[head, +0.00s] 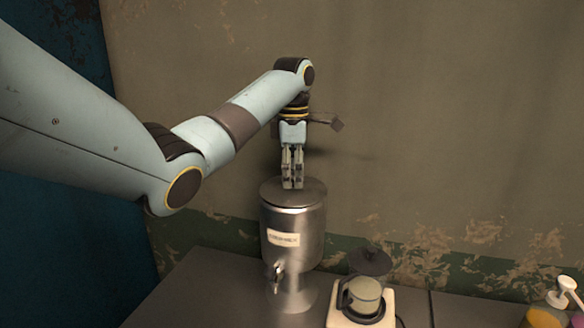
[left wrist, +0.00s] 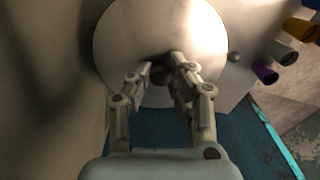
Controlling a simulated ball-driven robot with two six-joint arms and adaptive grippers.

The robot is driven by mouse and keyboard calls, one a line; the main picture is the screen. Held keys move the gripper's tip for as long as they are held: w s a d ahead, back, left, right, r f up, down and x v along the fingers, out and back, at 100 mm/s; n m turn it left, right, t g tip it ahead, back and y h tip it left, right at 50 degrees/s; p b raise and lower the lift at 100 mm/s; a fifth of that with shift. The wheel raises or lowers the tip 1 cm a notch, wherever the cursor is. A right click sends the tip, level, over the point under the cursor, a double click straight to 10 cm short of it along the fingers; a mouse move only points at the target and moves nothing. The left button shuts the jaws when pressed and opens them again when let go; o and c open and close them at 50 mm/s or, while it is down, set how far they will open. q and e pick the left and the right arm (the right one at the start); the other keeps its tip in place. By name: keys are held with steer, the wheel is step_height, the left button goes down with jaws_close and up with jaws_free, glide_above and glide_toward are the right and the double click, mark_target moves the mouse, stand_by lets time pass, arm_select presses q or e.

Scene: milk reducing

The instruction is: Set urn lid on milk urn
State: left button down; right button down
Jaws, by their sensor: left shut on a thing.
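The milk urn (head: 291,240) is a shiny metal cylinder with a pale label and a tap at its front, standing upright on the counter. The round metal urn lid (head: 274,192) is level over the urn's mouth; I cannot tell if a thin gap is left between them. In the left wrist view the lid (left wrist: 125,35) fills the top middle. My left gripper (head: 292,186) points straight down over the lid's centre. Its fingers (left wrist: 163,72) are shut on the lid's small knob, which they mostly hide. My right gripper is not in view.
A glass jug (head: 364,294) with a dark handle stands on a white base right of the urn, with a dark round piece (head: 370,262) behind it. A yellow pump bottle (head: 541,317) is at the far right. The wall rises close behind the urn. Counter (head: 205,290) left of the urn is clear.

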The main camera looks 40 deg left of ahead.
arm_select(q)
steer(key=shift+f, duration=0.1)
steer(key=shift+a+f, duration=0.15)
steer(key=shift+a, duration=0.1)
steer(key=shift+d, duration=0.1)
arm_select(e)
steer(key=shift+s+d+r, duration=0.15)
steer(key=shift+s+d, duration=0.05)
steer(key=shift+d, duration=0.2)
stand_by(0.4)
arm_select(q)
steer(key=c, duration=1.1)
jaws_free()
steer(key=shift+c, duration=0.2)
steer(key=o, duration=0.4)
steer(key=shift+o, duration=0.4)
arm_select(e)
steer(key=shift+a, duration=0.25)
